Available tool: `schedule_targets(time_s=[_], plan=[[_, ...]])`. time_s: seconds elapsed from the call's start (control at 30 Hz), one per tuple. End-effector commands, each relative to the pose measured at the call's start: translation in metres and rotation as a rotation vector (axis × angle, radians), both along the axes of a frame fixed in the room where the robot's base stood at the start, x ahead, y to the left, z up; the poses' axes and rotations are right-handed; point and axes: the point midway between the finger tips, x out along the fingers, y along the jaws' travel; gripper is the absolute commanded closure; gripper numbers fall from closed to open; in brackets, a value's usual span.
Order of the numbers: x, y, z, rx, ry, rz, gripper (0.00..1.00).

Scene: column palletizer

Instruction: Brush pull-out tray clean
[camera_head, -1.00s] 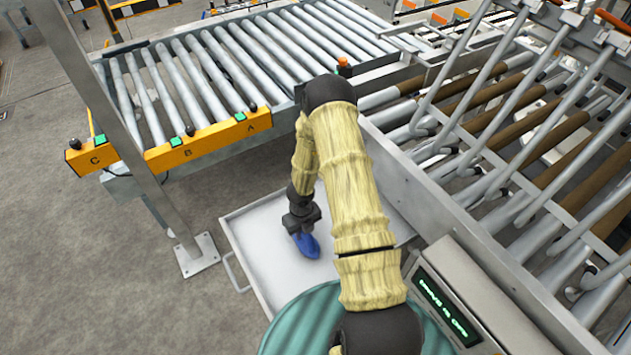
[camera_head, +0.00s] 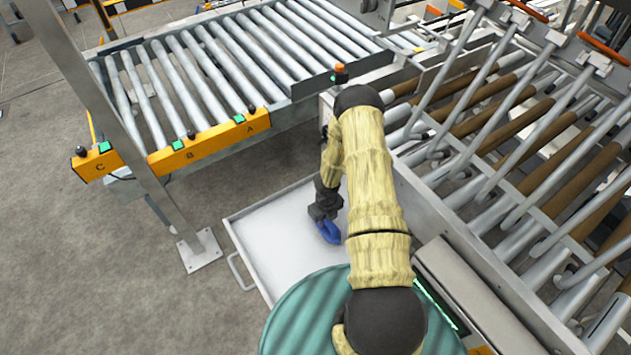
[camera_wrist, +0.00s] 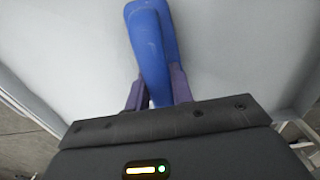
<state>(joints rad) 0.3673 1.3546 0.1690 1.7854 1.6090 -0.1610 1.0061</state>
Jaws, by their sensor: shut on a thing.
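The pull-out tray (camera_head: 268,247) is a shallow, pale grey metal tray with a handle at its left side. It stands out below the conveyors, and its right part is hidden behind my arm. My gripper (camera_head: 325,216) is over the tray and shut on a blue brush (camera_head: 329,232). In the wrist view, the fingers of my gripper (camera_wrist: 158,92) hold the blue brush (camera_wrist: 150,45) by its blue body. The tray's pale floor (camera_wrist: 60,50) fills most of that view. I cannot make out bristles, or whether the brush touches the floor of the tray.
A metal post (camera_head: 150,140) rises at left, and a rack of rollers and bars (camera_head: 520,170) fills the right.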

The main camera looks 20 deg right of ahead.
Motion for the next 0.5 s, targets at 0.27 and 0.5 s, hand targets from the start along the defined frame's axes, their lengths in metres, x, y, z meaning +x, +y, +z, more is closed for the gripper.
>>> schedule_targets(time_s=[0.27,0.5], plan=[[0.0,0.001,0.038,0.0,0.001,0.008,0.98],[0.0,0.002,0.06,0.0,0.001,0.01,0.98]])
